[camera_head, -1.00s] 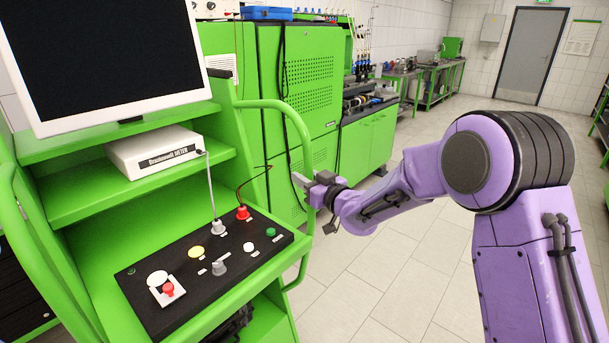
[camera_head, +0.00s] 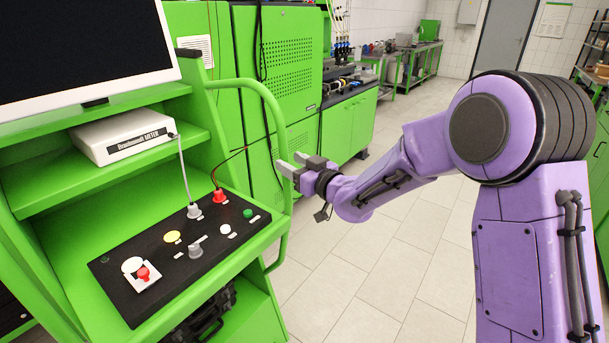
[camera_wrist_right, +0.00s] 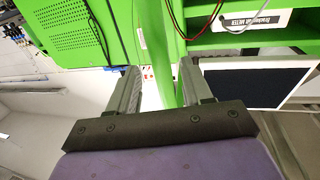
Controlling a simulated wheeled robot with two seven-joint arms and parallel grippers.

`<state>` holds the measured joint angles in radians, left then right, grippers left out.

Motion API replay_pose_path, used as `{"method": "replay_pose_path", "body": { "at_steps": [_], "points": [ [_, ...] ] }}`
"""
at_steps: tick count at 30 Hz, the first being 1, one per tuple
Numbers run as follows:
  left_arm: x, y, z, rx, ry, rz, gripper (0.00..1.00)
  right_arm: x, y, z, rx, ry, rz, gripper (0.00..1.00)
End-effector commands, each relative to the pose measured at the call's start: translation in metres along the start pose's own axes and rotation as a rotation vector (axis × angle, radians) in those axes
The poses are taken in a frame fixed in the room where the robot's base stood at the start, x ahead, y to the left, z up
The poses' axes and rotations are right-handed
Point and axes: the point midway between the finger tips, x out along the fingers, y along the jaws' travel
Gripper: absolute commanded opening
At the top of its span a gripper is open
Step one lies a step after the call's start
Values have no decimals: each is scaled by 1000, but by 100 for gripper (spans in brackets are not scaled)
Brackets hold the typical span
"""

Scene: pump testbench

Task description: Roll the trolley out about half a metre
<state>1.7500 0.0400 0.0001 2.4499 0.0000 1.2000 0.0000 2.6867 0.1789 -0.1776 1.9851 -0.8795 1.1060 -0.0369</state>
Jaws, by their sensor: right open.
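The green trolley (camera_head: 110,200) stands at the left in the head view, with a monitor, a meter and a black control panel on it. Its curved tubular handle (camera_head: 275,112) runs down its right side. My right gripper (camera_head: 288,164) is open at this handle, level with the upper part of the panel. In the right wrist view the green handle tube (camera_wrist_right: 161,75) shows between the two grey fingers (camera_wrist_right: 156,80), with gaps visible on both sides. Whether the fingertips reach past the tube is hard to tell. My left gripper is not in view.
The black control panel (camera_head: 150,290) carries buttons, a knob and plugged cables. Green cabinets (camera_head: 290,65) stand close behind the trolley. Open tiled floor (camera_head: 385,265) lies to the right of it. A grey door (camera_head: 503,45) is in the back wall.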

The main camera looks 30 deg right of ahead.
Motion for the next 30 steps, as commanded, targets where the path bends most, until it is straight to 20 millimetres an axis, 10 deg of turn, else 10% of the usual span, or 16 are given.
{"method": "replay_pose_path", "body": {
  "at_steps": [12, 30],
  "points": [
    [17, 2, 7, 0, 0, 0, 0, -56, -2, 0, 1, 2, -3, 50],
    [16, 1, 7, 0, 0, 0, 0, -60, -2, 0, 4, 2, -2, 50]
  ]
}}
